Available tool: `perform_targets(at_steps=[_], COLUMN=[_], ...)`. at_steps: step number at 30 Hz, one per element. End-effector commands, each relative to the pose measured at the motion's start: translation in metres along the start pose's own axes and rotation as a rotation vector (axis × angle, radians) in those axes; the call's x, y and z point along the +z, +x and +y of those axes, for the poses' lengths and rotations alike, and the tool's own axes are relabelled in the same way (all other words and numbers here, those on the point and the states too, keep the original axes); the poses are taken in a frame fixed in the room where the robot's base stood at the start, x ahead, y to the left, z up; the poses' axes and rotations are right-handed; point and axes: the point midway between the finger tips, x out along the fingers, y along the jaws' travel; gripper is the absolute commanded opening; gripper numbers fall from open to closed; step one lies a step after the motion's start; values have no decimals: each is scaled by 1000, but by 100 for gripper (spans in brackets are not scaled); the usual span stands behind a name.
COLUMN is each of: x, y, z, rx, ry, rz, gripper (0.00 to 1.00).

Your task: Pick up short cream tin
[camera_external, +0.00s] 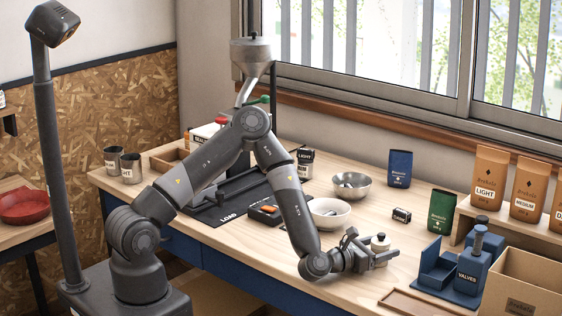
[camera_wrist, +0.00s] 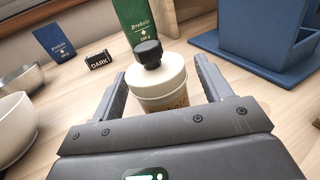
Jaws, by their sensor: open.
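In the wrist view my gripper (camera_wrist: 163,78) has one finger on each side of the tin, with small gaps showing. The lower part of the tin is hidden by my gripper.
A green bag (camera_external: 441,212) and a small black DARK block (camera_external: 401,215) stand behind the tin. A blue VALVES box (camera_external: 471,272) is to the right. A white bowl (camera_external: 329,213) and a metal bowl (camera_external: 351,186) are to the left. A wooden tray (camera_external: 412,303) lies in front.

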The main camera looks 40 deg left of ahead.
Motion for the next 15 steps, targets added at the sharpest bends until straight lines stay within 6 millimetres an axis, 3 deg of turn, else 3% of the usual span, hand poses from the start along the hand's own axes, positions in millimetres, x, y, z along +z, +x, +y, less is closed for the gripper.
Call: perform_targets(at_steps=[4,12,15], x=[0,0,0], y=[17,20,20], z=[0,0,0], rx=[0,0,0], ry=[0,0,0], rz=[0,1,1], gripper=[71,71,63])
